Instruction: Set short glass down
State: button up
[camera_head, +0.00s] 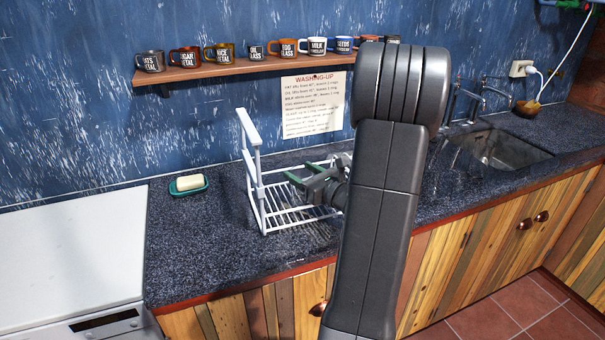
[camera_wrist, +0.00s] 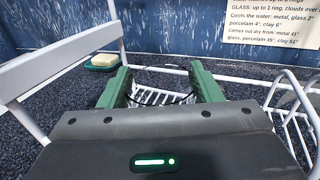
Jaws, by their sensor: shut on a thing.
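My gripper (camera_head: 304,172) is at the white wire dish rack (camera_head: 249,126), over its slatted floor. In the wrist view its two green fingers (camera_wrist: 162,86) stand apart with a see-through thing between them. Only a thin dark curved line of this short glass (camera_wrist: 160,103) shows there, and the rack's slats are seen through it. The gripper is shut on it. I cannot make out the glass in the head view, nor tell whether its base touches the rack. The rack's white frame (camera_wrist: 62,58) also shows in the wrist view.
A green soap dish (camera_head: 189,189) with soap lies left of the rack. A shelf (camera_head: 240,70) with several labelled mugs hangs above, with a washing-up notice (camera_head: 313,105) below it. A sink (camera_head: 508,150) is at the right. The speckled counter (camera_head: 200,245) is clear in front of the soap dish.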

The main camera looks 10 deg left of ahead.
jog(key=o, duration=1.5)
jog(key=shift+o, duration=0.2)
jog(key=shift+r+p, duration=0.15)
jog(key=shift+p, duration=0.15)
jog(key=b+v, duration=0.1)
jog(key=v, duration=1.1)
